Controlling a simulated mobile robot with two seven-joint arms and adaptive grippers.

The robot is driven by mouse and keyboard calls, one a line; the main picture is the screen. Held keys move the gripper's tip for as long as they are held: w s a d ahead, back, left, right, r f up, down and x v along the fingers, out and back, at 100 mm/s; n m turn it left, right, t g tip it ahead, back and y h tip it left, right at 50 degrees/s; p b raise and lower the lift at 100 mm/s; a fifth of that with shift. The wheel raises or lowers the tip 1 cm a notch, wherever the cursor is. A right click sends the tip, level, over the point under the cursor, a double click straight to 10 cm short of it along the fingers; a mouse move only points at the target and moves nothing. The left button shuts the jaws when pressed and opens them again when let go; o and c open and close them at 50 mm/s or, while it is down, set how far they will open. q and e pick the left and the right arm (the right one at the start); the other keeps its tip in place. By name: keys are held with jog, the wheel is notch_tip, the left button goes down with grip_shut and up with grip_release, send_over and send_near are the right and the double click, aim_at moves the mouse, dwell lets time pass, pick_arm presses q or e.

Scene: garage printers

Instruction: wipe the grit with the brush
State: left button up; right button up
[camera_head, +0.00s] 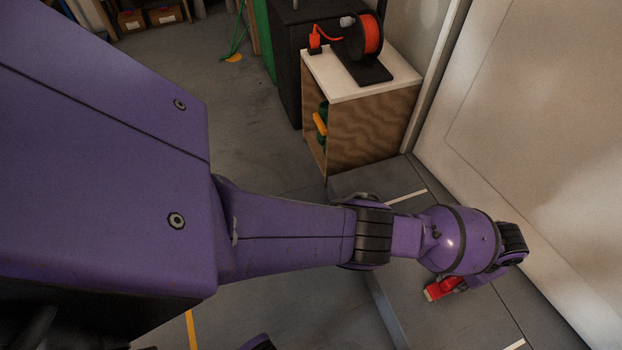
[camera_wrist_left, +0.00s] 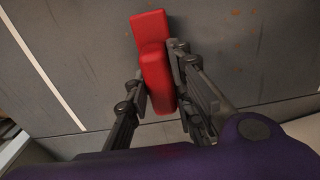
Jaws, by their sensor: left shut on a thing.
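The brush is a red block-like tool (camera_head: 443,287) with a pale edge, low at the right in the head view. It also shows in the left wrist view (camera_wrist_left: 154,62), where its red handle lies between my gripper's fingers. My left gripper (camera_wrist_left: 160,88) is shut on the brush; in the head view my wrist hides most of it. The brush is over the grey surface; I cannot tell whether it touches. Small rusty-brown specks, possibly the grit (camera_wrist_left: 239,42), lie right of the brush in the wrist view. My right gripper is not in view.
The grey surface (camera_head: 352,183) with white lines runs along a pale wall (camera_head: 550,130) at the right. A wooden cabinet (camera_head: 370,130) with a white top carries an orange spool (camera_head: 372,34). Open grey floor (camera_head: 200,75) lies behind my arm.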

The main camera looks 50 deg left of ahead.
pick_arm(q)
jog(key=shift+s+a+p, duration=0.2)
jog(key=shift+s+p, duration=0.1)
jog(key=shift+s, duration=0.2)
jog(key=shift+s+a+p, duration=0.15)
jog(key=shift+s+p, duration=0.1)
jog(key=shift+s, duration=0.2)
jog(key=shift+s+a+f, duration=0.1)
jog(key=shift+s, duration=0.1)
